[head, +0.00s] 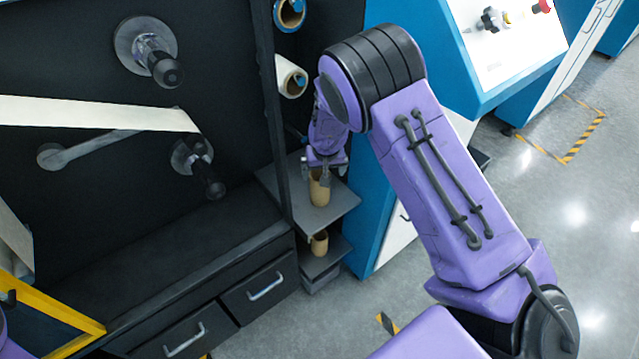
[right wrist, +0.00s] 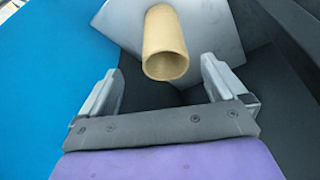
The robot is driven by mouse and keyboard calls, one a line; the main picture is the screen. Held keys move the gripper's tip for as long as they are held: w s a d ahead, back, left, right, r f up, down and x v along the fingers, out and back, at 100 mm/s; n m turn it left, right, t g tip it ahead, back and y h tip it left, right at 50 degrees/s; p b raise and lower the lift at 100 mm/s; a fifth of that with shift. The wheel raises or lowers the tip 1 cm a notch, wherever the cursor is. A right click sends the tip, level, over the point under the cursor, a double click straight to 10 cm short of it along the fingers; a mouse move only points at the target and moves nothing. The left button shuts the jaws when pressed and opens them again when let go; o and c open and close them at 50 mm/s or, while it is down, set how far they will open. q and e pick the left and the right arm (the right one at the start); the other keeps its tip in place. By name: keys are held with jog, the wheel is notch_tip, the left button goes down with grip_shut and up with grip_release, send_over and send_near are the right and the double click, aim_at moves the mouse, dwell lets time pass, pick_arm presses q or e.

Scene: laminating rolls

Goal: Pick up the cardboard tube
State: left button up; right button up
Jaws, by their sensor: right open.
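A tan cardboard tube (head: 319,190) stands on the upper dark shelf (head: 338,205) beside the machine. My right gripper (head: 327,168) is just above it, pointing down, and hides the tube's top in the head view. In the right wrist view the tube (right wrist: 165,42) shows its open end, centred between the two spread fingers of the right gripper (right wrist: 163,72). I see clear gaps on both sides, so the fingers do not hold it. A second, similar tube (head: 319,243) stands on the lower shelf. My left gripper is not visible.
Rolls (head: 291,78) hang on the machine above the shelf. A dark post (head: 274,120) rises left of the shelf, and a blue cabinet (head: 372,225) stands close on its right. Drawers (head: 262,290) are below left. The grey floor at right is open.

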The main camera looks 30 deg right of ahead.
aim_at(320, 188)
jog(key=x, duration=0.4)
jog(key=w+p+x, duration=0.1)
jog(key=x, duration=0.4)
jog(key=shift+w+r, duration=0.1)
jog(key=shift+r, duration=0.1)
jog(key=c, duration=1.1)
